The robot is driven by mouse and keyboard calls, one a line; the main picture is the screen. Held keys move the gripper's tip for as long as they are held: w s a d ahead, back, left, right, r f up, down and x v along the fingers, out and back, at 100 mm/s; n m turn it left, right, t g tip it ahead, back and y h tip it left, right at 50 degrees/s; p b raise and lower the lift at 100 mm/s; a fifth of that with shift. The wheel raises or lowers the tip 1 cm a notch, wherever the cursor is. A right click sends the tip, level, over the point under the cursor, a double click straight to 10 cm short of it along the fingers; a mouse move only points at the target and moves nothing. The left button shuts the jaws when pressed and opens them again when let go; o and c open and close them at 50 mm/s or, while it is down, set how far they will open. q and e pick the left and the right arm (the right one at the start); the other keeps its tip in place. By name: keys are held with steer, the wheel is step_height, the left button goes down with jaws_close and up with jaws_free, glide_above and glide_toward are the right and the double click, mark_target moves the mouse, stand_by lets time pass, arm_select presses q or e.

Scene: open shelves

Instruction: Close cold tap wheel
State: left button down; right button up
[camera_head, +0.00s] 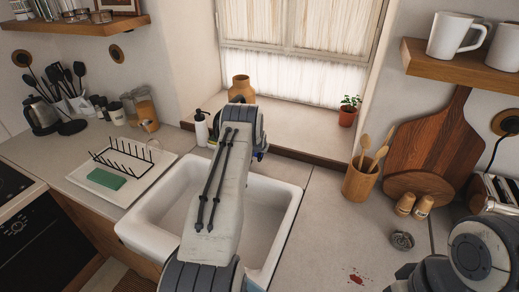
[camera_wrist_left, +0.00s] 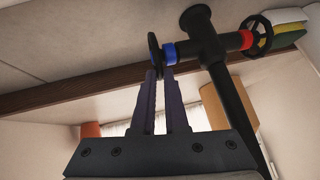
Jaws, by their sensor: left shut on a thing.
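In the left wrist view, a dark tap (camera_wrist_left: 207,48) has a blue-banded side and a red-banded side. The cold tap wheel (camera_wrist_left: 153,52) is a thin black wheel beside the blue band (camera_wrist_left: 169,51), seen nearly edge-on. My left gripper (camera_wrist_left: 160,73) has its two narrow fingers at this wheel and is shut on it, with the blue band close by. The other wheel (camera_wrist_left: 261,34), beside the red band (camera_wrist_left: 246,39), stands apart from the fingers. In the head view my left arm reaches over the white sink (camera_head: 285,222) and hides most of the tap. My right gripper is out of view.
A dish rack (camera_head: 122,160) and green sponge (camera_head: 106,179) lie left of the sink. A soap bottle (camera_head: 201,128) and tan vase (camera_head: 242,88) stand behind it. A utensil pot (camera_head: 359,182) is on the right counter. The counter just right of the sink is mostly clear.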

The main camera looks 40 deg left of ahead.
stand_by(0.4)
arm_select(q)
steer(key=c, duration=0.9)
jaws_free()
steer(key=shift+w, duration=0.1)
steer(key=shift+c, duration=0.2)
steer(key=b+v, duration=0.7)
steer(key=v, duration=0.3)
steer(key=shift+r, duration=0.25)
steer(key=shift+d, duration=0.15)
